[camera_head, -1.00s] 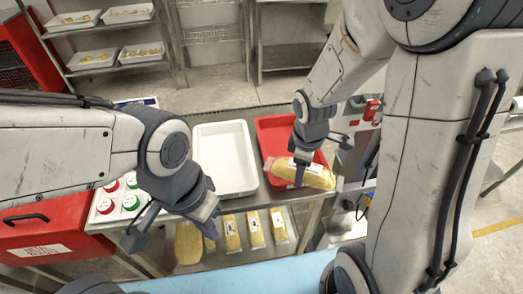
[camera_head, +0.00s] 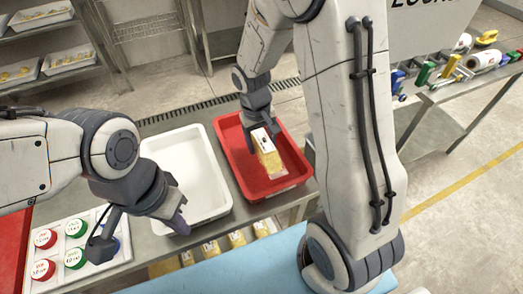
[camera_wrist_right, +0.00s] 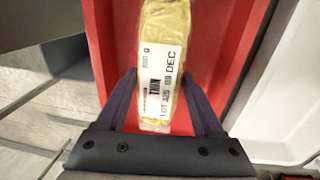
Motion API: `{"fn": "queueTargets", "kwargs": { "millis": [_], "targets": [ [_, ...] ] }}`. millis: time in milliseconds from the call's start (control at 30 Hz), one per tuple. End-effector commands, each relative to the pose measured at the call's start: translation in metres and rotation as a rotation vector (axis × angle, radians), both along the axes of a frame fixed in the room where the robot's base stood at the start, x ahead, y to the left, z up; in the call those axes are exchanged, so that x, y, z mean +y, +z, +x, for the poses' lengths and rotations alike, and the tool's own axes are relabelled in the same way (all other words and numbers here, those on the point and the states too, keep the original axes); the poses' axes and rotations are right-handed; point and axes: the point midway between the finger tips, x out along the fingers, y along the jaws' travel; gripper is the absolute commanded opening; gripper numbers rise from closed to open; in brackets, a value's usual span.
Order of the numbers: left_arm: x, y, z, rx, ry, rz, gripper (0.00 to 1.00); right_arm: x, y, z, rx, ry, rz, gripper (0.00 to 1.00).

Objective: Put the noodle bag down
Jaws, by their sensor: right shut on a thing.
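The noodle bag (camera_head: 267,158) is a yellow pack with a white printed label. It is over the red tray (camera_head: 232,143), inside its outline in the head view. My right gripper (camera_head: 262,128) is shut on it at its far end. In the right wrist view the bag (camera_wrist_right: 163,30) lies between the two dark fingers of that gripper (camera_wrist_right: 158,98), with the red tray's floor behind it. I cannot tell whether the bag touches the tray floor. My left gripper (camera_head: 141,236) is open and empty, near the front of the white tray.
The white tray (camera_head: 206,150) stands empty left of the red one. A panel with red and green round caps (camera_head: 73,240) is at front left. Several yellow packs (camera_head: 237,239) lie on a lower shelf. A side table (camera_head: 455,88) with coloured items stands at right.

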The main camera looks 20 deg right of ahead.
Motion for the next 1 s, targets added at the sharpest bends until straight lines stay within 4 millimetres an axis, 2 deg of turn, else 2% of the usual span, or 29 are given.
{"fn": "queueTargets", "kwargs": {
  "millis": [300,700,733,800,1000],
  "targets": [
    [0.000,-0.001,0.000,0.000,0.000,0.000,0.00,0.001,-0.038,0.000,0.002,0.005,-0.001,0.00],
    [0.000,-0.004,0.000,0.000,0.000,0.000,0.00,0.000,-0.045,0.000,-0.002,0.001,0.000,0.00],
    [0.000,-0.004,0.000,0.000,0.000,0.000,0.00,0.000,-0.045,0.000,-0.001,0.001,0.000,0.73],
    [0.000,-0.003,0.000,0.000,0.000,0.000,0.00,-0.001,-0.044,0.000,-0.001,0.001,0.000,0.99],
    [0.000,-0.003,0.000,0.000,0.000,0.000,0.00,-0.001,-0.044,0.000,-0.001,0.001,0.000,0.99]
  ]
}}
